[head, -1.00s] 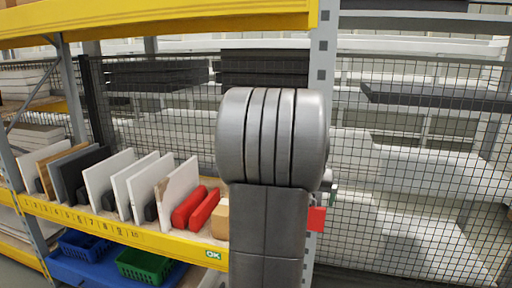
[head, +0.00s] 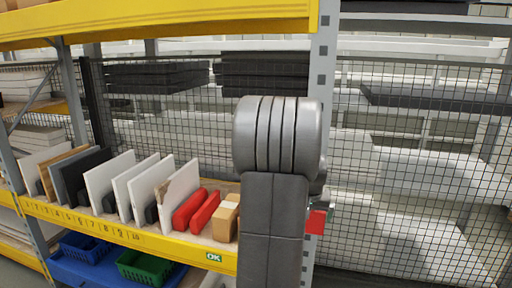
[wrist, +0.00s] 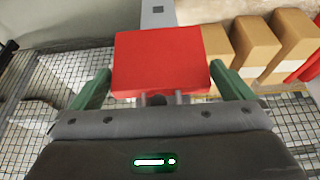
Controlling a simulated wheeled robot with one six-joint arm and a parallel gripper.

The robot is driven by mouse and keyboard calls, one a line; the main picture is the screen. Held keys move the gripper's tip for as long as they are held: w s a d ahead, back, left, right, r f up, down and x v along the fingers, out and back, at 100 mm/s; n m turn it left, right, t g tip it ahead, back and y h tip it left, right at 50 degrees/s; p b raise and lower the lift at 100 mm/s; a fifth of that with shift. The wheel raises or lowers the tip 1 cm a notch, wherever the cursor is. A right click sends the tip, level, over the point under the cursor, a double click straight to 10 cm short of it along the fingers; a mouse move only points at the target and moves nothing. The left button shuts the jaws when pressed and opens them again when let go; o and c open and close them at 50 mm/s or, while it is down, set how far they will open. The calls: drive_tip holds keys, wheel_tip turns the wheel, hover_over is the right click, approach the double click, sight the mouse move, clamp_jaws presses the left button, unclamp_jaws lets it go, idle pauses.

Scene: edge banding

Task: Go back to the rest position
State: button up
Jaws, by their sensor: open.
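My gripper (wrist: 161,84) shows in the wrist view with its two green fingers spread apart. A red box-like block (wrist: 160,60) lies between and beyond the fingertips, and I cannot tell whether they touch it. In the head view a red piece (head: 317,221) shows at the grey upright, just right of my arm.
White, grey and brown panels (head: 110,182) stand upright on the yellow-edged shelf (head: 120,235). Red blocks (head: 196,208) and tan blocks (head: 226,216) lie right of them. Blue and green bins (head: 142,266) sit below. The grey upright (head: 325,95) and wire mesh (head: 410,150) are close behind my arm.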

drive_tip(key=shift+w+f, duration=0.2)
drive_tip(key=b+v, duration=0.2)
drive_tip(key=v, duration=1.2)
drive_tip(key=p+x, duration=0.2)
drive_tip(key=x, duration=1.2)
drive_tip(key=shift+d, duration=0.1)
drive_tip(key=s+a+r+b, duration=0.1)
drive_tip(key=s+a+b, duration=0.15)
drive_tip(key=s, duration=0.75)
wheel_tip(320, 180, down, 8)
drive_tip(key=w+a+b, duration=0.1)
drive_tip(key=w+a, duration=0.1)
drive_tip(key=shift+w+n+b, duration=0.2)
drive_tip(key=shift+n+b, duration=0.2)
drive_tip(key=shift+s+a+r, duration=0.1)
